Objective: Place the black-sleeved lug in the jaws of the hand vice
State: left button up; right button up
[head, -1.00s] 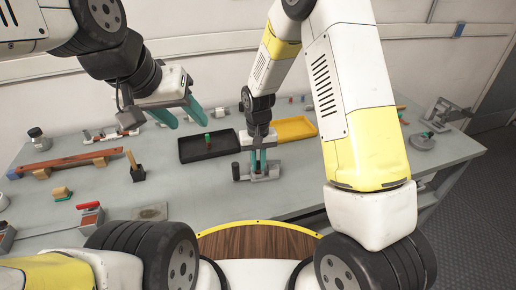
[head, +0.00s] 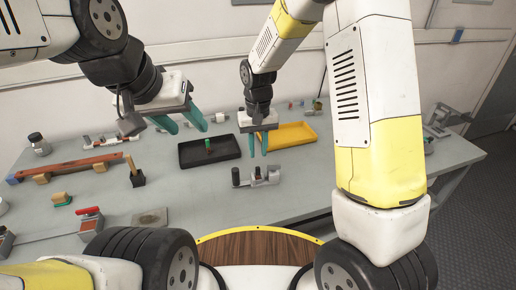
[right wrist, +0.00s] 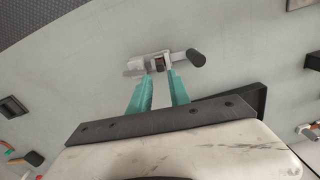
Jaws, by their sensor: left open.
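The hand vice (head: 243,179) lies on the bench in front of the trays. It also shows in the right wrist view (right wrist: 136,65), with its dark handle to the right. A small dark piece (right wrist: 159,63) shows at its jaws, probably the black-sleeved lug; its seating is too small to make out. My right gripper (head: 257,155) is just above the vice, fingers pointing down, open with nothing visible between them.
The black tray (head: 184,162) holds an upright green-topped piece (head: 208,145). A yellow tray (head: 309,139) is to its right. A wooden bar (head: 75,165), a black block with a wooden handle (head: 137,178) and red-topped devices (head: 90,211) are on the left. The bench front is mostly clear.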

jog(key=s+d+r+t+y, duration=0.1)
jog(key=s+d+r, duration=0.2)
jog(key=r, duration=0.3)
jog(key=s+d+r+m+t, duration=0.1)
jog(key=s+d+r, duration=0.15)
jog(key=r, duration=0.25)
jog(key=s+d+r+t+y, duration=0.1)
jog(key=s+d+r, duration=0.25)
jog(key=r, duration=0.25)
jog(key=s+d+r+t, duration=0.3)
jog(key=s+d+r, duration=0.1)
jog(key=s, duration=0.6)
jog(key=shift+s+d+r+m, duration=0.2)
jog(key=shift+d+m, duration=0.2)
jog(key=shift+d, duration=0.15)
